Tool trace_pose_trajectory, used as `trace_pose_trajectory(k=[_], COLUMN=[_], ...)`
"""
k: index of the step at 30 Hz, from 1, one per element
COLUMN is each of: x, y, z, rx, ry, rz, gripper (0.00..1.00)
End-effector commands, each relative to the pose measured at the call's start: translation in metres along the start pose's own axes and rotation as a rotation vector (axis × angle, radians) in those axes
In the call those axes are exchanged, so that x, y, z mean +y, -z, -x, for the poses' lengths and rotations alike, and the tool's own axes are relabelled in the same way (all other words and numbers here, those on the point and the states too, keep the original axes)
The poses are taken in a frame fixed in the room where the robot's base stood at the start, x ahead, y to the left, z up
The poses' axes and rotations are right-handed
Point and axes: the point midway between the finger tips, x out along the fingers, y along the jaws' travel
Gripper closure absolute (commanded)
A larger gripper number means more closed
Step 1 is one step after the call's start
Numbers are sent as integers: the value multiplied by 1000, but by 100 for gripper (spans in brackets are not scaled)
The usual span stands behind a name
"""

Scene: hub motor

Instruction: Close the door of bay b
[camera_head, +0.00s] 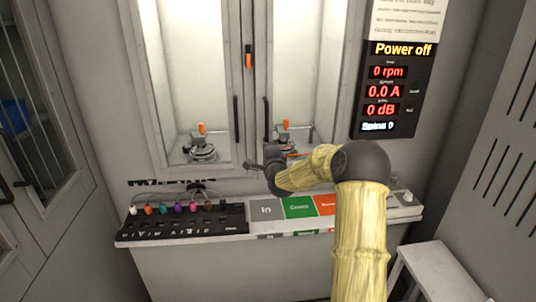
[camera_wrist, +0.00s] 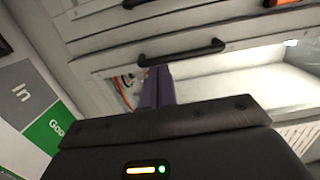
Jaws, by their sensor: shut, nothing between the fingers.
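Two bays with tall windowed doors stand side by side in the head view, the left bay door (camera_head: 155,100) and the right bay door (camera_head: 263,60). No letter is readable, so I cannot tell which is bay b. Each door has a black vertical handle: the left handle (camera_head: 236,120) and the right handle (camera_head: 266,118). My gripper (camera_head: 250,166) is shut and empty, low in front of the doors near the handles' lower ends. In the wrist view, its dark fingers (camera_wrist: 157,86) point at a black handle (camera_wrist: 183,50); I cannot tell whether they touch. How far either door stands open is unclear.
An orange latch (camera_head: 248,57) sits between the doors. A display reading "Power off" (camera_head: 402,49) is at right. A white stool (camera_head: 440,265) stands lower right.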

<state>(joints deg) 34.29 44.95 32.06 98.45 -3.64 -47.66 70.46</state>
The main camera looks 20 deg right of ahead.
Motion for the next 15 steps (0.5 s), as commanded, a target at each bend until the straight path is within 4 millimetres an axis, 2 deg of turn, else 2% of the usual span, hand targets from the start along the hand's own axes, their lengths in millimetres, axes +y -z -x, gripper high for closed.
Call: trace_pose_trajectory(k=[4, 15], x=[0, 0], y=[1, 1], z=[10, 12], rx=[2, 0], ry=[0, -6], rz=[1, 8], gripper=[100, 100])
